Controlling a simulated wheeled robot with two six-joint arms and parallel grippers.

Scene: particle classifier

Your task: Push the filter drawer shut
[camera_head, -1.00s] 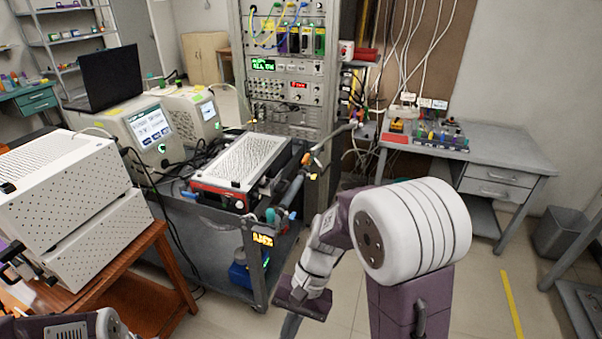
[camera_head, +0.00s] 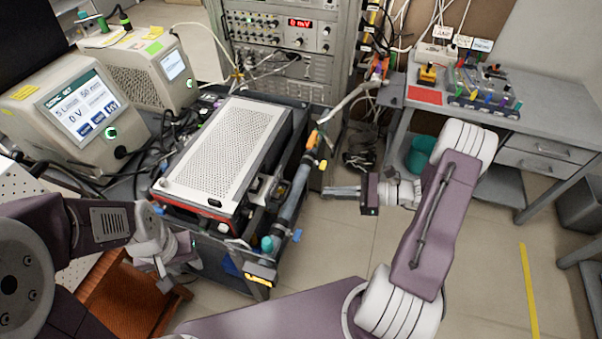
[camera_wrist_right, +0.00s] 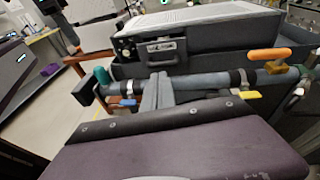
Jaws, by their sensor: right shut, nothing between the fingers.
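The classifier is a box with a white perforated top (camera_head: 225,150) on the cart. On its right side, the filter drawer (camera_head: 262,187) appears to stand out a little from the box. In the right wrist view, the drawer front (camera_wrist_right: 162,50) shows a dark handle, beyond the grey pipe. My right gripper (camera_head: 328,191) is shut and empty, right of the pipe, pointing left towards the box and apart from the drawer. Its fingers also show in the right wrist view (camera_wrist_right: 157,88), just below the drawer in the picture. My left gripper (camera_head: 172,280) hangs at the cart's front left; its finger gap is unclear.
The grey pipe (camera_head: 292,196) with orange and yellow valve handles runs along the cart's right side, between my right gripper and the drawer. A grey desk (camera_head: 545,125) stands at right. Open floor (camera_head: 335,245) lies between cart and desk.

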